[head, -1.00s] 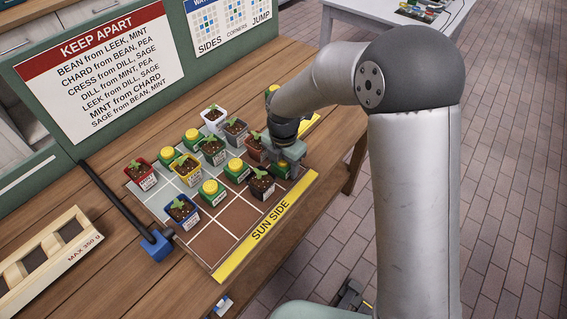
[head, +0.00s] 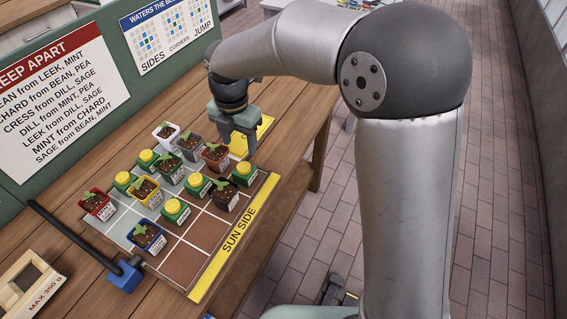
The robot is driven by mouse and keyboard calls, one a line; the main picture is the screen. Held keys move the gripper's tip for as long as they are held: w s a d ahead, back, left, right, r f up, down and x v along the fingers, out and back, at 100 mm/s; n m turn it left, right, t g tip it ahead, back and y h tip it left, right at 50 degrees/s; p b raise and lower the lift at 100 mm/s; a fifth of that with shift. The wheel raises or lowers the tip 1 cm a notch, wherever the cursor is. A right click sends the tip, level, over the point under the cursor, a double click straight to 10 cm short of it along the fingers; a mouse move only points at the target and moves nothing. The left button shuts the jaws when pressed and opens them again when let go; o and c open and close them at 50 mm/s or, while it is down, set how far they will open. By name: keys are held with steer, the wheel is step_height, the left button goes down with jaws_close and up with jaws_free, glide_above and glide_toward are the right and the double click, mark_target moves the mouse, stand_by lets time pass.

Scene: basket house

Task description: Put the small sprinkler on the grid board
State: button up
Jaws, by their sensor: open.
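The grid board (head: 186,265) lies on the wooden bench with a yellow "SUN SIDE" strip along its right edge. Several green sprinklers with yellow caps stand on it. One sprinkler (head: 245,173) stands upright in a cell by the strip, near the board's far right corner. Others stand further left, such as one (head: 176,209) near the middle; I cannot tell by size which is the small one.
Several labelled seedling pots share the board, including a blue pot (head: 149,237), a red pot (head: 96,204) and a black pot (head: 226,195). Near-side cells are bare. A black bar with a blue block (head: 124,277) lies left of the board. A "KEEP APART" sign (head: 60,110) stands behind.

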steer(key=s+d+r+m, duration=0.1)
steer(key=s+d+m, duration=0.3)
steer(key=d+m, duration=0.5)
steer(key=s+d+r+m, duration=0.2)
steer(key=s+d+m, duration=0.3)
steer(key=d+m, duration=0.4)
steer(key=s+d+f+m, duration=0.2)
steer(key=s+d+m, duration=0.7)
steer(key=s+m, duration=0.2)
steer(key=shift+f+m, duration=0.35)
steer(key=shift+m, duration=0.55)
